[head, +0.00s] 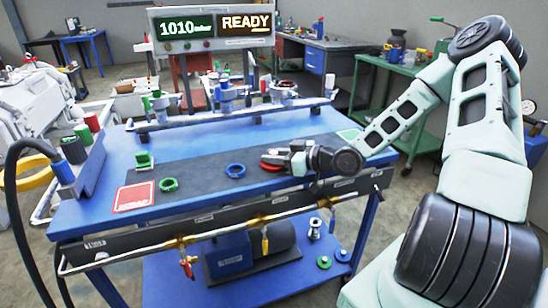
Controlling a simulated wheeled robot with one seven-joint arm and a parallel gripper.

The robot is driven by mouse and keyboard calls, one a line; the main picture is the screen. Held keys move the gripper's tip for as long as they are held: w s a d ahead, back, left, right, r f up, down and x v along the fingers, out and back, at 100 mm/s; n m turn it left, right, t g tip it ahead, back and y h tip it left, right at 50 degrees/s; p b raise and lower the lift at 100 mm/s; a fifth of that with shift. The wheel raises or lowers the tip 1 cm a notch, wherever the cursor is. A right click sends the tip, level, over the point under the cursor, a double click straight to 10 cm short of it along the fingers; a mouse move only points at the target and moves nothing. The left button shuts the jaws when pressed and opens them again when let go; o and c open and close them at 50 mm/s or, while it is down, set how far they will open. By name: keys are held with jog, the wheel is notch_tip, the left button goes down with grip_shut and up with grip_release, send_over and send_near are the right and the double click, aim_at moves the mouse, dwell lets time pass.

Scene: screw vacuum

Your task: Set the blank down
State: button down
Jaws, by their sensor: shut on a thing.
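My gripper (285,159) is low over the right part of the dark mat (205,178) on the blue workbench, reaching in from the right. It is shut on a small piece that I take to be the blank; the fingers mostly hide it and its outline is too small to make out. A red round piece (272,167) is right at the fingertips, partly covered by them. I cannot tell whether the held piece touches it or the mat.
A blue ring (235,171) and a green ring (168,185) lie left of my gripper. A red square pad (133,196) is at the bench's left front, a green one (349,134) at the right. A manifold rail (230,116) with fittings runs along the back. A display (212,28) reads 1010 and READY.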

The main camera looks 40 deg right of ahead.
jog(key=shift+f, duration=0.15)
jog(key=c, duration=1.2)
grip_release()
jog(key=shift+c, duration=0.2)
jog(key=shift+s+r, duration=0.1)
jog(key=shift+r, duration=0.15)
jog(key=p+v, duration=0.1)
jog(key=v, duration=1)
jog(key=shift+s+d+r, duration=0.1)
jog(key=shift+s+d, duration=0.1)
jog(key=shift+s, duration=0.1)
